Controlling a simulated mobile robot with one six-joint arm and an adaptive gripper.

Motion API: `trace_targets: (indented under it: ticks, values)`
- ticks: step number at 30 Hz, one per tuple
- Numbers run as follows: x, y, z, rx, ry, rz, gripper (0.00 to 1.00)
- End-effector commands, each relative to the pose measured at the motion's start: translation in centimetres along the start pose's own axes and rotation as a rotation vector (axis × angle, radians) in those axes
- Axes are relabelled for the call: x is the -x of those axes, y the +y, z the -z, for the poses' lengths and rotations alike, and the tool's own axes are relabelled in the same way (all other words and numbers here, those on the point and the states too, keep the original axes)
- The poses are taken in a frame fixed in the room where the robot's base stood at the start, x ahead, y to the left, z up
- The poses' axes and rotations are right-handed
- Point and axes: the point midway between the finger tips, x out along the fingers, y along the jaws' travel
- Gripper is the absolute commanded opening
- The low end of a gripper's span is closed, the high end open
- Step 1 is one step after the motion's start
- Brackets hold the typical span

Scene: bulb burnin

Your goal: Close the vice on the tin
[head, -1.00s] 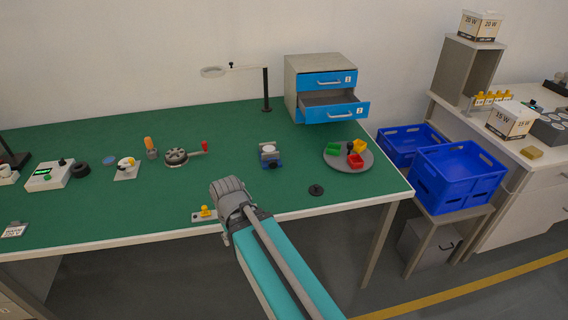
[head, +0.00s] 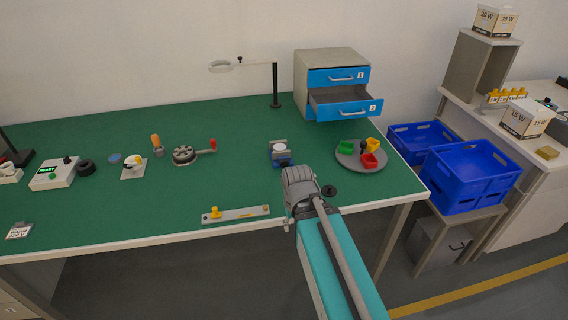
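The vice (head: 279,159) is a small grey and blue device on the green bench, right of centre in the head view. A round, pale-topped tin (head: 280,149) sits at its jaws. I cannot tell from here whether the jaws touch the tin. My gripper (head: 297,174) is in front of the vice, towards the bench's front edge, at the end of my arm. Its fingers point away from the camera and are hidden, so its opening does not show.
A round grey tray (head: 344,161) with coloured bins stands right of the vice. A black knob-like piece (head: 330,191) lies near my gripper. A crank device (head: 185,155) is to the left. A drawer (head: 345,108) stands open behind. Blue crates (head: 467,177) are off the bench's right side.

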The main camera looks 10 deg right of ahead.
Motion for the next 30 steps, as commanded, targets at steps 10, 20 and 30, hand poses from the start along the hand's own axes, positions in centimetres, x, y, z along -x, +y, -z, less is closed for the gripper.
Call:
trace_targets:
  ticks: [10, 20, 30]
  values:
    - [0.0, 0.0, 0.0, 0.000, 0.000, 0.000, 0.57]
    - [1.6, 0.0, 2.7, 0.000, 0.038, 0.000, 0.87]
    - [7.5, 2.2, 13.3, -0.007, 0.208, -0.001, 0.87]
